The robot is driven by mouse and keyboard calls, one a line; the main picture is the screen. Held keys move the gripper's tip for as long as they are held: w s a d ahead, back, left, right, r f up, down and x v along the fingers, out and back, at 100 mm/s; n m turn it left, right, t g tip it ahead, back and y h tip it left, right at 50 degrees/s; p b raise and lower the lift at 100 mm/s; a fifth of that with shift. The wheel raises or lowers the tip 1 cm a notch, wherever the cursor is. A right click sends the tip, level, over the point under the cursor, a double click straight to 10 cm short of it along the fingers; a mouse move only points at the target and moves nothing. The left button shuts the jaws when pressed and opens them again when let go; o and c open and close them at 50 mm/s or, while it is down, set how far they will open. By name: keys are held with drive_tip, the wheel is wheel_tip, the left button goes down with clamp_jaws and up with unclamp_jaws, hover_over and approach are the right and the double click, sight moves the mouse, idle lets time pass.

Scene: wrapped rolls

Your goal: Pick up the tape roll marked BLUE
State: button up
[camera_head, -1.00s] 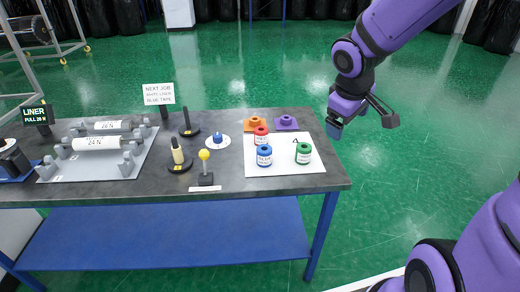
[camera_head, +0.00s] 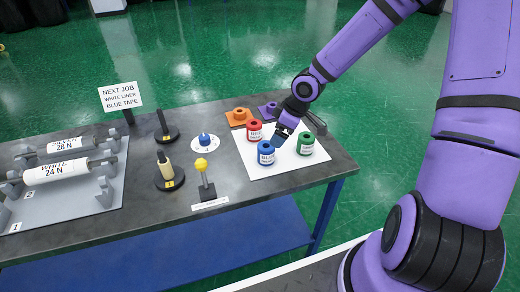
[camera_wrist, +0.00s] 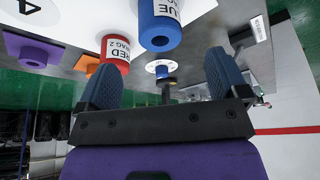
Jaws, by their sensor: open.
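The blue tape roll (camera_head: 266,154), with a white label, stands upright at the front left of a white sheet (camera_head: 285,172). In the wrist view the blue roll (camera_wrist: 160,28) is at the top centre, its label partly cut off. The red roll (camera_head: 254,130) stands behind it and the green roll (camera_head: 305,144) to its right. My gripper (camera_head: 298,131) is over the sheet, close to the blue roll on its right and far side. The wrist view shows my jaws (camera_wrist: 163,78) apart with nothing between them.
An orange holder (camera_head: 239,117) and a purple one (camera_head: 269,109) are behind the sheet. A blue dial (camera_head: 205,141), a yellow-topped post (camera_head: 202,168) and dark stands are to the left. White liner rolls (camera_head: 57,173) lie farther left.

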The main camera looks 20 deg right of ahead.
sight(267, 147)
drive_tip(key=shift+x, duration=2.9)
drive_tip(key=shift+w+a+f, duration=0.3)
drive_tip(key=shift+a+f, duration=0.1)
drive_tip(key=shift+f, duration=0.15)
drive_tip(key=shift+w+a+f, duration=0.25)
drive_tip(key=shift+a+f, duration=0.1)
drive_tip(key=shift+f, duration=0.2)
drive_tip(key=shift+x, duration=1.3)
drive_tip(key=shift+d, duration=0.1)
drive_tip(key=c, duration=1.1)
